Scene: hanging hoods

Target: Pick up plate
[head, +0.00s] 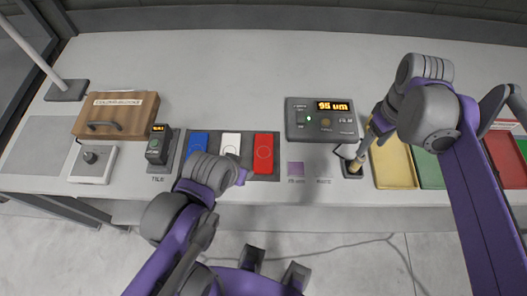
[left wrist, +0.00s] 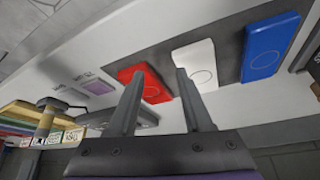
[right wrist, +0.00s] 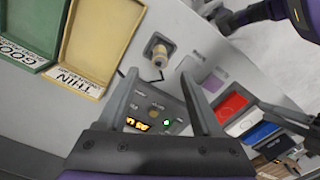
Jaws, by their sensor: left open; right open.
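Three flat plates lie in a row on a dark mat: blue (head: 197,145), white (head: 231,143) and red (head: 264,153). In the left wrist view the red plate (left wrist: 153,88), white plate (left wrist: 197,62) and blue plate (left wrist: 271,45) lie beyond my left gripper (left wrist: 157,80). It is open and empty. The right wrist view shows the red plate (right wrist: 230,106) to the right of my right gripper (right wrist: 160,78), which is open and empty, its fingers towards the gauge.
A gauge box (head: 322,119) reads 95 um. A small probe stand (head: 352,170) is beside it, then yellow (head: 393,168) and green (head: 427,166) trays. A purple square (head: 295,168) lies on the table. A wooden box (head: 116,114) and black meter (head: 158,145) stand left. The back of the table is clear.

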